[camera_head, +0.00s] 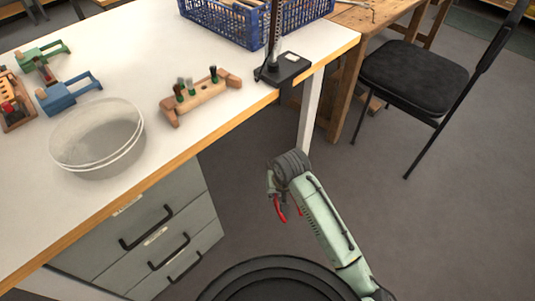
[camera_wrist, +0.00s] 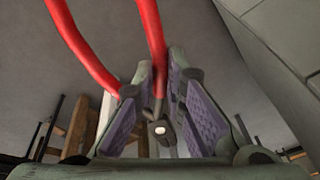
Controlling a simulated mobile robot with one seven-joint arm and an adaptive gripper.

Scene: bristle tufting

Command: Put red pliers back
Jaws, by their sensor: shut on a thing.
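My gripper (camera_head: 271,184) is in front of the white table, off its right front edge and lower than the tabletop. It is shut on the red pliers (camera_head: 282,208), whose red handles hang below it. In the wrist view the red handles (camera_wrist: 151,35) reach up out of frame, and the dark metal head sits between the two finger pads of my gripper (camera_wrist: 162,112). The pliers touch nothing else that I can see.
The white table (camera_head: 250,110) holds a translucent bowl (camera_head: 97,140), a wooden block with tools (camera_head: 200,96), blue and green clamps, a black stand (camera_head: 283,68) and blue crates (camera_head: 225,20). Grey drawers (camera_head: 150,240) stand below. A black chair (camera_head: 413,75) is at the right. Floor between is clear.

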